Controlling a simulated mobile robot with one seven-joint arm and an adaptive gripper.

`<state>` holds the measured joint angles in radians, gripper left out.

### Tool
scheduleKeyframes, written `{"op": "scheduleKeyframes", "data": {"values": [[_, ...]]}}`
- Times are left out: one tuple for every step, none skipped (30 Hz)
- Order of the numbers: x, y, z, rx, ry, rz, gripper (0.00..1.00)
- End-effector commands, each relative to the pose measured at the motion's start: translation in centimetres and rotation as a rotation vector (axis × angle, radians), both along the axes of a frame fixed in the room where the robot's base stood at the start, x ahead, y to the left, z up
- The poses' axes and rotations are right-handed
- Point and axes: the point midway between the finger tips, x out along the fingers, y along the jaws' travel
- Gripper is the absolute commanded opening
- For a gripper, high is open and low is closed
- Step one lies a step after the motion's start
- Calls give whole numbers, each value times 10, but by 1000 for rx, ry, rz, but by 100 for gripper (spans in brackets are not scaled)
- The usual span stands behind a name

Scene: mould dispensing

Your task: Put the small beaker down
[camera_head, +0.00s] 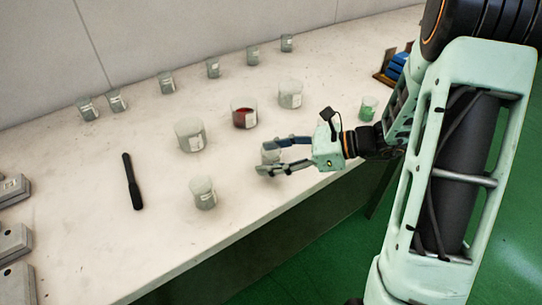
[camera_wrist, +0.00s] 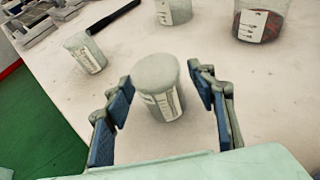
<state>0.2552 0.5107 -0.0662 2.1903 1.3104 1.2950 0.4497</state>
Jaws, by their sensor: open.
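The small beaker (camera_wrist: 160,85) is a pale glass with a white label, and it looks to hold something pale up to its rim. In the wrist view it stands upright on the table between the open fingers of my gripper (camera_wrist: 165,112), with a gap on both sides. In the head view my gripper (camera_head: 268,156) is low over the table near its front edge. The small beaker (camera_head: 270,153) is partly hidden there by the fingers.
Near it stand a beaker (camera_head: 202,193), a larger beaker (camera_head: 189,135), a beaker with red contents (camera_head: 243,113) and another beaker (camera_head: 290,94). A black stick-like object (camera_head: 132,182) lies to the left. Several small beakers line the wall. The table (camera_head: 90,225) is clear at front left.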

Motion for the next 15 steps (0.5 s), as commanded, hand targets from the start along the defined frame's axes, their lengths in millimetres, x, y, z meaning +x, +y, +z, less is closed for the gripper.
{"op": "scheduleKeyframes", "data": {"values": [[0,-4,4,0,-1,-2,52],[-1,-8,5,0,-1,-3,52],[-2,-14,8,-1,-2,-2,52],[-2,-20,10,-2,-3,-4,52],[-3,-25,13,-2,-3,-5,52],[-5,-33,16,-3,-2,-4,52],[-6,-40,19,-2,-3,-5,52],[-7,-46,22,-2,-3,-4,52],[-9,-54,25,-1,-2,-6,52],[-11,-60,27,-1,-2,-5,52],[-12,-66,30,-1,-2,-5,52],[-13,-73,33,-2,-3,-4,52],[-14,-78,35,0,-2,-4,52],[-16,-83,37,-1,-1,-4,52],[-17,-89,39,-1,-1,-3,52]]}}
